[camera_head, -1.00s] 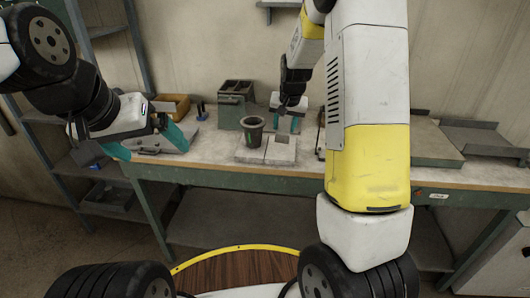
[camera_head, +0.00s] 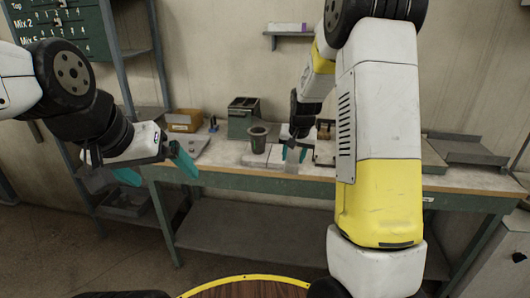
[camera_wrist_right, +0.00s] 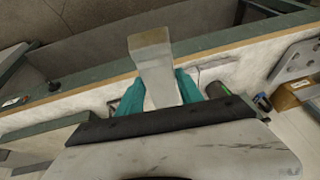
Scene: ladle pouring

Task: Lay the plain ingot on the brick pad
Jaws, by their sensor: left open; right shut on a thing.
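My right gripper (camera_head: 292,150) is shut on a plain grey ingot (camera_head: 291,167), which hangs from it near the front edge of the bench. In the right wrist view the ingot (camera_wrist_right: 153,65) sits between the teal fingers, and its far end overlaps the bench edge. A pale, low slab (camera_head: 256,162), seemingly the brick pad, lies on the bench just left of the ingot, in front of a dark cup-shaped pot (camera_head: 258,140). Whether ingot and pad touch is unclear. My left gripper (camera_head: 155,168) is open and empty, left of the bench.
A green box (camera_head: 241,121) stands behind the pot. A tan bin (camera_head: 184,121) is at the bench's back left. Metal trays (camera_head: 466,148) lie at the right. A shelf rack (camera_head: 120,199) stands left of the bench (camera_head: 240,182). My right arm hides part of the bench.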

